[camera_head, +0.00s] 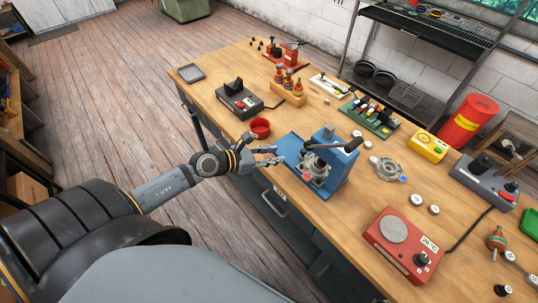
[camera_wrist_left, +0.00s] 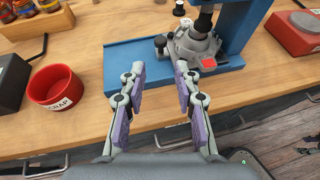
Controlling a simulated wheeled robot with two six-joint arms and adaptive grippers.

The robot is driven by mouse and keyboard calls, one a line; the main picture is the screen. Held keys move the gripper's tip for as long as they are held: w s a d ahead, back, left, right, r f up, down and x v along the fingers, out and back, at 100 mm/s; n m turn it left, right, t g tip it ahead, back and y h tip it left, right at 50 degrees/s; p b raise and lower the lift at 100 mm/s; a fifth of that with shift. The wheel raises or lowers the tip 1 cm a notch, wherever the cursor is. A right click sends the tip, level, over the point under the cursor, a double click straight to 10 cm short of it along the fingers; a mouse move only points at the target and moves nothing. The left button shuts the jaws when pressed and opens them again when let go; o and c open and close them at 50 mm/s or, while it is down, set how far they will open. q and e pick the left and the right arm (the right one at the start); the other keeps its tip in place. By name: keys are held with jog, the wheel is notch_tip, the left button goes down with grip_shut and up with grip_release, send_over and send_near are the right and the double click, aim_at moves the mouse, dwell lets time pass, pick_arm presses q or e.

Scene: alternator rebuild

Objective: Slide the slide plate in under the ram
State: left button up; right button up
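The blue press (camera_head: 333,158) stands at the table's front edge, with its black lever at the top. Its dark ram (camera_wrist_left: 203,20) shows above a grey finned housing (camera_wrist_left: 192,44). A flat grey plate with a red patch (camera_wrist_left: 208,63), seemingly the slide plate, lies at the housing's near side on the blue base (camera_wrist_left: 122,62); how far it reaches under the ram is hidden. My left gripper (camera_wrist_left: 160,84) is open and empty, its fingers apart just in front of the base, not touching the plate. My right gripper is not in view.
A red cup (camera_head: 260,128) stands left of the press. A second grey housing (camera_head: 387,168) and a red box (camera_head: 403,245) are to its right. A black device (camera_head: 240,101) and a bottle rack (camera_head: 290,92) stand farther back. Bare wood lies between the cup and the base.

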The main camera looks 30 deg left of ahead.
pick_arm(q)
jog(key=shift+v, duration=0.85)
jog(key=shift+d, duration=0.1)
